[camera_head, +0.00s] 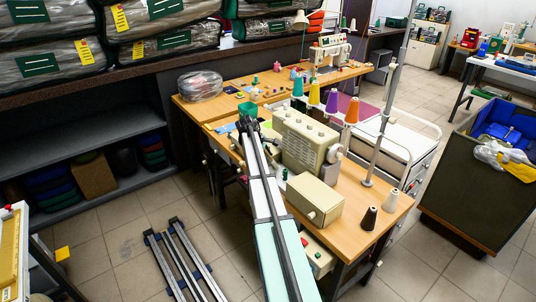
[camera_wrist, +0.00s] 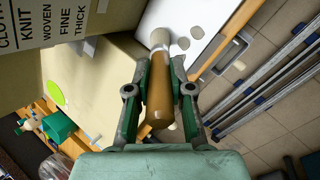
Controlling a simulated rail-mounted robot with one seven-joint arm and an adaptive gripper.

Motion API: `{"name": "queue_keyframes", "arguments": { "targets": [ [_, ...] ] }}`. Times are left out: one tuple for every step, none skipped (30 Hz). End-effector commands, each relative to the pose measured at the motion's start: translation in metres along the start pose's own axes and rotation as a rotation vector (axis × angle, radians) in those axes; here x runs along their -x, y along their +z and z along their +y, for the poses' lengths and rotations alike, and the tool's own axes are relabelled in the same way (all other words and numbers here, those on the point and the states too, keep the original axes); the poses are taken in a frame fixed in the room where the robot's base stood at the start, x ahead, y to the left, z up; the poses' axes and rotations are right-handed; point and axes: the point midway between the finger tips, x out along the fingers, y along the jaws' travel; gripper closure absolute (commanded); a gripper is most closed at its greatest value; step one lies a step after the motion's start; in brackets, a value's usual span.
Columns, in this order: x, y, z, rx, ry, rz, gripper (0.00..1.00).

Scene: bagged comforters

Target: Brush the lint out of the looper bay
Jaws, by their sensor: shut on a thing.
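In the wrist view my gripper (camera_wrist: 160,75) is shut on a brush with a brown handle (camera_wrist: 158,100). The brush's pale round head (camera_wrist: 160,38) points away from my palm, over or against a white panel (camera_wrist: 215,18) on the machine. I cannot tell whether it touches. Rounded grey patches (camera_wrist: 197,65) show on or beside this panel; I cannot tell whether they are lint or openings. The beige sewing machine (camera_head: 300,140) stands on the wooden table in the head view. My gripper (camera_head: 243,126) is at its left side, small and partly hidden. The looper bay is not clearly visible there.
Thread cones (camera_head: 332,98) stand above the machine. A green cup (camera_wrist: 58,127) is near my gripper. Metal rails (camera_head: 185,262) lie on the floor at left.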

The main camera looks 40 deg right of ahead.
Motion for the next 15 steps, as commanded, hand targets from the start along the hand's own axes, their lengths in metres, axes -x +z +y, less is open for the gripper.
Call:
{"name": "queue_keyframes", "arguments": {
  "targets": [
    [0.003,-0.001,-0.003,0.001,0.000,0.000,1.00],
    [0.004,-0.002,-0.005,0.001,0.000,0.000,1.00],
    [0.005,-0.003,-0.006,0.001,0.000,0.000,1.00],
    [0.006,-0.004,-0.008,0.001,0.000,0.000,1.00],
    [0.007,-0.004,-0.009,0.001,0.000,0.000,1.00],
    [0.008,-0.005,-0.011,0.001,0.000,-0.001,1.00],
    [0.009,-0.006,-0.013,0.000,0.000,-0.001,1.00],
    [0.010,-0.007,-0.014,0.000,0.000,-0.001,1.00],
    [0.011,-0.008,-0.016,0.000,0.000,-0.001,1.00],
    [0.012,-0.009,-0.018,0.000,0.000,-0.001,1.00],
    [0.013,-0.010,-0.019,0.000,0.000,-0.001,1.00],
    [0.015,-0.011,-0.021,0.000,0.000,-0.001,1.00],
    [0.015,-0.012,-0.022,0.001,0.000,0.000,1.00],
    [0.016,-0.013,-0.024,0.001,0.000,0.000,1.00],
    [0.018,-0.014,-0.026,0.001,0.000,0.000,1.00]
  ]
}}
